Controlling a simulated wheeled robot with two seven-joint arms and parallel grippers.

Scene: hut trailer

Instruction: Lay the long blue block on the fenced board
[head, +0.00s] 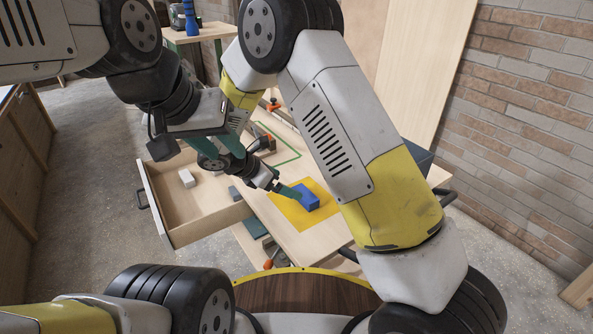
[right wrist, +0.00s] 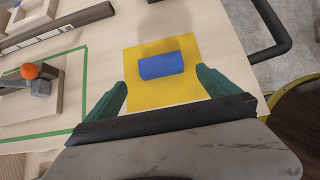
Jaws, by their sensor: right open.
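The long blue block (head: 307,198) lies on a yellow mat (head: 286,209) on the light wood table. In the right wrist view the blue block (right wrist: 160,65) lies just ahead of my right gripper (right wrist: 162,79), whose green fingers are apart with nothing between them. In the head view my right gripper (head: 286,191) reaches the mat from the left. My left gripper (head: 228,148) is behind it, partly hidden by arm links. A wooden board with raised edges (right wrist: 27,104) sits inside a green outline; it may be the fenced board. An orange-tipped grey piece covers part of it.
An open drawer (head: 190,215) with a pale block (head: 187,178) juts out at left. Dark wooden strips (right wrist: 75,22) lie beyond the green outline. A dark handle bar (right wrist: 268,35) stands at the table edge. My right arm hides much of the table's right side.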

